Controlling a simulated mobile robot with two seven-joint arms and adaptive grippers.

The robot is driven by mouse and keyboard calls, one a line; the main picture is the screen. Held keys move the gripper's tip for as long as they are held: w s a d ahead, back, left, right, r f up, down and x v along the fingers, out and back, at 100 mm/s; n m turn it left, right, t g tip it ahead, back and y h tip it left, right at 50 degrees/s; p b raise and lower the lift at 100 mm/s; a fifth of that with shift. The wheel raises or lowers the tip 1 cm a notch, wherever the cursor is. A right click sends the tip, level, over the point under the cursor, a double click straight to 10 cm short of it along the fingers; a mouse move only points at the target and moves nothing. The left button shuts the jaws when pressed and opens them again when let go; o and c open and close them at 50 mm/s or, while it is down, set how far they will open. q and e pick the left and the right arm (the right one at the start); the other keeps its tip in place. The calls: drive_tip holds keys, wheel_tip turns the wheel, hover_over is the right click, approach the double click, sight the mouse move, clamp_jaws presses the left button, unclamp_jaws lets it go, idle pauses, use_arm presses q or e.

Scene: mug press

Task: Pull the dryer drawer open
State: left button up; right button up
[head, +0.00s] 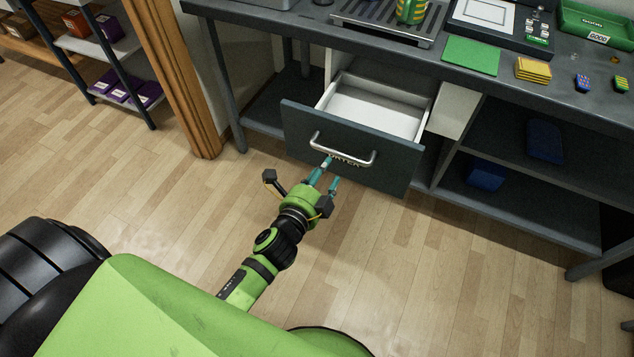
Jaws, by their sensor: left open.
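The dryer drawer (302,130) has a dark grey front, a pale bar handle (360,158) and part of a "DRYER" label below the bar. The drawer stands pulled out under the bench, and its white inside looks empty. My left gripper (332,172) is open, with teal fingertips at the left part of the handle. One fingertip overlaps the bar in the picture; I cannot tell whether it touches. My right gripper is not in view.
The grey bench (420,52) carries a green mat (471,55), a yellow stack (533,69), a green striped mug (411,11) and a green tray (597,25). Blue items lie on the lower shelf at right. A wooden post (180,80) stands left. Floor before the drawer is clear.

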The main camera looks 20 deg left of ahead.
use_arm(q)
drive_tip(key=v, duration=0.3)
drive_tip(key=shift+s+r, duration=0.15)
drive_tip(key=shift+s, duration=0.25)
drive_tip(key=s+f+n+g+p, duration=0.1)
drive_tip(key=s+f+n+g, duration=0.4)
drive_tip(key=f, duration=0.8)
drive_tip(key=s+f+n+g, duration=0.3)
drive_tip(key=s+f, duration=0.4)
drive_tip(key=f, duration=0.7)
drive_tip(key=s+a+f+n+g, duration=0.1)
drive_tip(key=s+f, duration=0.3)
drive_tip(key=s, duration=0.4)
drive_tip(key=s+a+f+n+g, duration=0.2)
drive_tip(key=s+f+n+g, duration=0.1)
drive_tip(key=s, duration=0.5)
drive_tip(key=s+a+f+n+g, duration=0.2)
drive_tip(key=s+f+n, duration=0.2)
drive_tip(key=s, duration=0.4)
drive_tip(key=shift+f+g+y+p, duration=0.3)
drive_tip(key=shift+f+p, duration=0.1)
drive_tip(key=shift+f, duration=0.3)
